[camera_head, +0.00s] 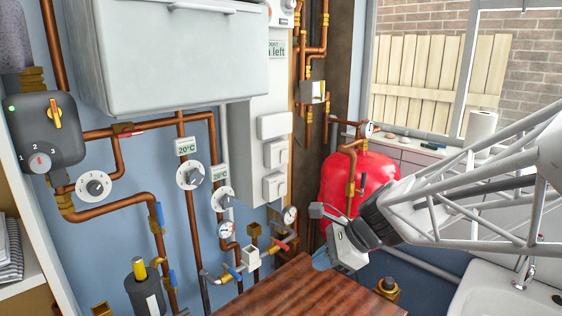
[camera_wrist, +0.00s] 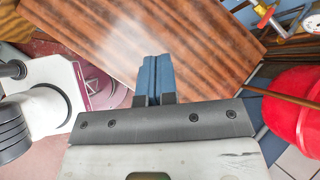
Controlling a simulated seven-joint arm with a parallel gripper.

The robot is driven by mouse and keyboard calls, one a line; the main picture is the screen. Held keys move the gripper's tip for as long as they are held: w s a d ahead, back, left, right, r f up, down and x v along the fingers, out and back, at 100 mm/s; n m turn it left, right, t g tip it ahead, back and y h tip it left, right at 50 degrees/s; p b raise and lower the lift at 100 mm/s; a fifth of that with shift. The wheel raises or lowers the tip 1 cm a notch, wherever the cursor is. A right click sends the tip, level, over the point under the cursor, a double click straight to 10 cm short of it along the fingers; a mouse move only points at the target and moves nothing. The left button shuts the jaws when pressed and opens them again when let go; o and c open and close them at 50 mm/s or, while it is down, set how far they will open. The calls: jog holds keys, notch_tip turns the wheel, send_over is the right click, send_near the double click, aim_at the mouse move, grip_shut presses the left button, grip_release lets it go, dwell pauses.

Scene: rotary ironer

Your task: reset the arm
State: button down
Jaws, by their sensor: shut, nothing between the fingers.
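My gripper (camera_wrist: 155,62) shows in the wrist view with its two blue fingers pressed together and nothing between them. The fingers lie over the near edge of a brown wooden tabletop (camera_wrist: 205,45); I cannot tell the height between them. In the head view my arm reaches in from the right, and my gripper (camera_head: 321,259) hangs beside the right edge of the tabletop (camera_head: 300,295). Its fingertips are small and partly hidden there.
Copper pipes with valves and gauges (camera_head: 97,185) line the blue wall. A red tank (camera_head: 345,185) stands behind my gripper; it also shows in the wrist view (camera_wrist: 300,105). A white sink (camera_head: 490,295) is at the lower right. A grey control box (camera_head: 45,130) hangs at left.

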jog(key=s+d+n+h, duration=0.4)
jog(key=s+d+n, duration=0.1)
jog(key=s+n, duration=0.3)
jog(key=s+d+n+h, duration=0.4)
jog(key=s+n, duration=0.5)
jog(key=s, duration=0.1)
jog(key=shift+d+r, duration=0.3)
jog(key=shift+d, duration=0.1)
